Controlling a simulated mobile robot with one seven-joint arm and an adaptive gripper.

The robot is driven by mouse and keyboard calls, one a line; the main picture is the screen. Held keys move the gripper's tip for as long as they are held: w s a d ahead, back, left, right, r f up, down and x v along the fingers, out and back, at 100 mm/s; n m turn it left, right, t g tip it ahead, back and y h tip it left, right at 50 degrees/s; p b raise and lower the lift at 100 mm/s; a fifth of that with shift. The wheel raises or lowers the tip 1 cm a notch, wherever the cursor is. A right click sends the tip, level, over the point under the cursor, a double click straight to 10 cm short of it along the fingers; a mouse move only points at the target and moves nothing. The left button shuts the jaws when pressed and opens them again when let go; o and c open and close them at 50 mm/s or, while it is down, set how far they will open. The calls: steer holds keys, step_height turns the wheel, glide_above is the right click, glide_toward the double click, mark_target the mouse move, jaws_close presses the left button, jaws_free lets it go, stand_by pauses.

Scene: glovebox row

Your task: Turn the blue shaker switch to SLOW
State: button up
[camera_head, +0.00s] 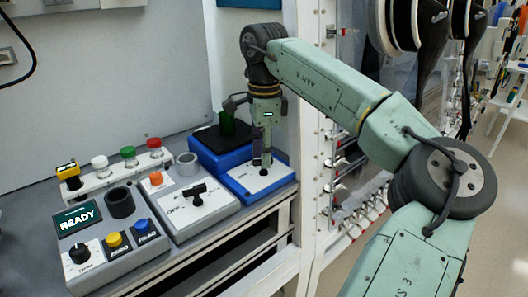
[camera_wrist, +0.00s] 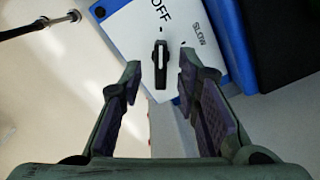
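The blue shaker (camera_head: 200,160) stands at the right end of the bench with a green vessel (camera_head: 227,122) on its dark top. Its white switch panel (camera_head: 245,182) faces up at the front. In the wrist view, the black switch knob (camera_wrist: 160,68) has a white line pointing up toward the printed OFF (camera_wrist: 162,10). The SLOW label (camera_wrist: 200,34) is up and to the right of the knob. My gripper (camera_head: 263,162) points down over this panel. In the wrist view my gripper (camera_wrist: 161,75) is open, its fingertips on either side of the knob, with visible gaps.
Left of the shaker is a grey box with a black OFF-marked switch (camera_head: 196,194). A white frame post (camera_head: 310,130) rises close right of my gripper.

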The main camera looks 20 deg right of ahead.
steer(key=shift+f, duration=0.3)
steer(key=shift+c, duration=0.5)
jaws_close()
